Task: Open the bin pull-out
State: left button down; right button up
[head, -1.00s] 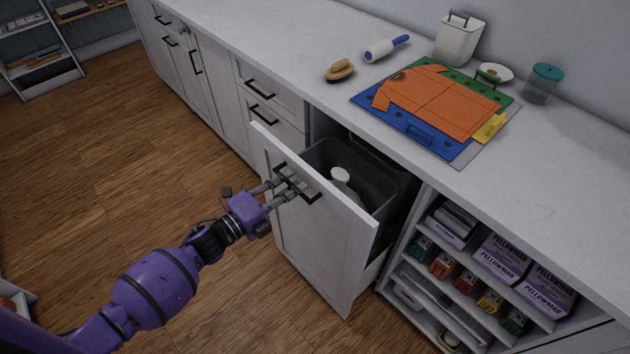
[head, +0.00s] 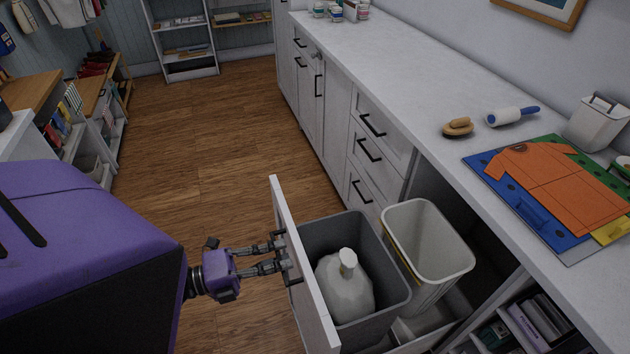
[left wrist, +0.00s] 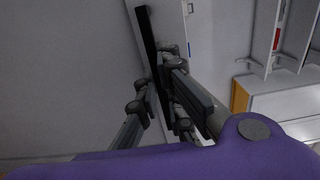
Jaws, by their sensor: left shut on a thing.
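The bin pull-out (head: 306,273) stands far out from the counter, its white front panel seen nearly edge-on. Inside it are a grey bin (head: 391,289) holding a white bottle (head: 346,287), and behind that a white bin (head: 430,250) with an open top. My left gripper (head: 283,255) is at the outer face of the panel, shut on its dark handle. In the left wrist view the dark handle bar (left wrist: 150,50) runs between the two fingers of the left gripper (left wrist: 160,98). My right gripper is not in view.
The countertop (head: 400,70) carries a brush (head: 458,127), a lint roller (head: 512,116) and a folding board with an orange shirt (head: 560,185). Closed drawers (head: 368,150) are beyond the pull-out. The wooden floor (head: 220,150) on the left is clear.

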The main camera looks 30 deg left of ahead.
pick_arm(q)
jog(key=shift+v, duration=1.9)
jog(key=shift+w, duration=0.1)
jog(key=c, duration=1.9)
grip_release()
jog(key=v, duration=1.2)
